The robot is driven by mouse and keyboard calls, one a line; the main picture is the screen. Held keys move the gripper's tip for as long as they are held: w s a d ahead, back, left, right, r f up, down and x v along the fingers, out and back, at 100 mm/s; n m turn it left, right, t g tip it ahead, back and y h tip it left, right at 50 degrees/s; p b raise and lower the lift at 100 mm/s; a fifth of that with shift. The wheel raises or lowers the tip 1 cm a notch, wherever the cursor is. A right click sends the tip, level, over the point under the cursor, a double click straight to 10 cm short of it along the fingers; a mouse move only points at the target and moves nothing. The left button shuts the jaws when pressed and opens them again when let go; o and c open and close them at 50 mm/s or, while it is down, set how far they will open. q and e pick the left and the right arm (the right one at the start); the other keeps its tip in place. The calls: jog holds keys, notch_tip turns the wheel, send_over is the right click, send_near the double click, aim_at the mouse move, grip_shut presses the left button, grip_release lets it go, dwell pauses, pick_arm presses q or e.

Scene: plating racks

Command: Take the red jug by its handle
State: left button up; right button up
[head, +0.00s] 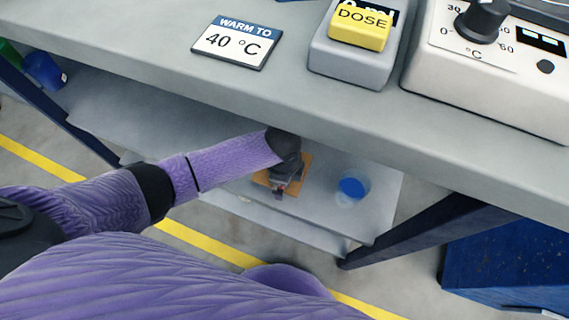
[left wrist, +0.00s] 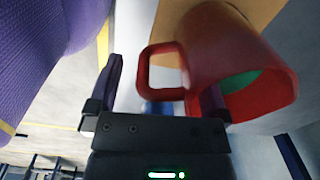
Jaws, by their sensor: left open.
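The red jug (left wrist: 222,50) fills the upper right of the left wrist view, standing on an orange board, with green showing inside its mouth. Its squarish loop handle (left wrist: 144,70) points left in that view. My left gripper (left wrist: 162,92) is open, and the handle appears in line with the gap between its fingers. One finger is left of the handle and the other overlaps the jug's body; I cannot tell whether either touches. In the head view my left gripper (head: 281,190) is over the lower shelf and the jug is almost wholly hidden. My right gripper is not in view.
The orange board (head: 303,163) lies on the lower shelf (head: 225,140), under the grey worktop (head: 150,45). A clear container with a blue lid (head: 353,186) stands to the right. Above are a "40 °C" sign (head: 237,43), a dose box (head: 352,62) and a dial unit (head: 495,70).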

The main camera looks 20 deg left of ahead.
pick_arm(q)
jog(key=shift+f, duration=0.3)
jog(key=shift+c, duration=0.5)
grip_shut()
